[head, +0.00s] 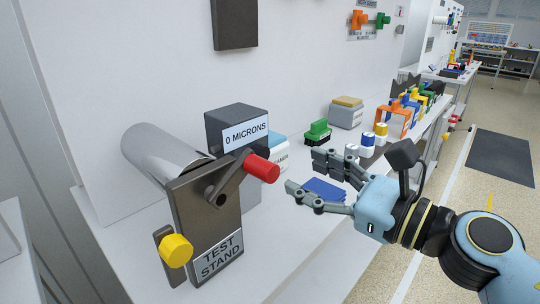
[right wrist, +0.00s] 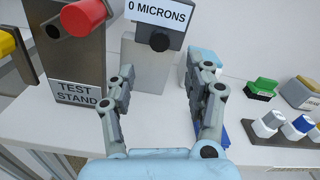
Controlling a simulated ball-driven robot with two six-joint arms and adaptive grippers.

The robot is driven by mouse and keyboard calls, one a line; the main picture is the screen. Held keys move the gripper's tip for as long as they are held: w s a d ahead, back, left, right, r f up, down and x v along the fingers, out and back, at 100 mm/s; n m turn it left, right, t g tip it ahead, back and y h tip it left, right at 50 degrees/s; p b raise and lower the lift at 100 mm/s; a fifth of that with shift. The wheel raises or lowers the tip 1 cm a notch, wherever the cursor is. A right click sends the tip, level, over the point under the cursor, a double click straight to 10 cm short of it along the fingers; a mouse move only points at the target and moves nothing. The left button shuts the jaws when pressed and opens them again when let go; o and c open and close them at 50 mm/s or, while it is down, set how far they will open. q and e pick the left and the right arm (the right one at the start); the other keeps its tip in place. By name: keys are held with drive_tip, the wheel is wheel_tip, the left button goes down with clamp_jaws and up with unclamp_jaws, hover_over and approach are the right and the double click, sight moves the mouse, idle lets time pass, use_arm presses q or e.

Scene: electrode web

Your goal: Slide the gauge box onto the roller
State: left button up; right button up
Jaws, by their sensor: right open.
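The gauge box (head: 237,114) is dark grey with a white "0 MICRONS" label. It stands beside the silver roller (head: 158,150), on top of a light grey block (right wrist: 152,65). In the right wrist view its label and a black round knob (right wrist: 159,42) show at the top. The roller lies level behind the dark test stand (head: 208,215), which has a red handle (head: 262,168) and a yellow knob (head: 176,250). My right gripper (head: 304,173) is open and empty, right of the box and apart from it; its fingers (right wrist: 163,78) point towards the block.
A green-handled brush (head: 317,131), a grey box with a tan top (head: 346,112) and several small capped bottles (head: 367,145) stand along the bench to the right. A blue pad (head: 325,190) lies beneath my gripper. The bench's front part (head: 300,235) is clear.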

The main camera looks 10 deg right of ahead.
sight(264, 155)
drive_tip(key=x, duration=0.9)
drive_tip(key=shift+p, duration=0.4)
drive_tip(key=shift+s, duration=0.1)
clamp_jaws()
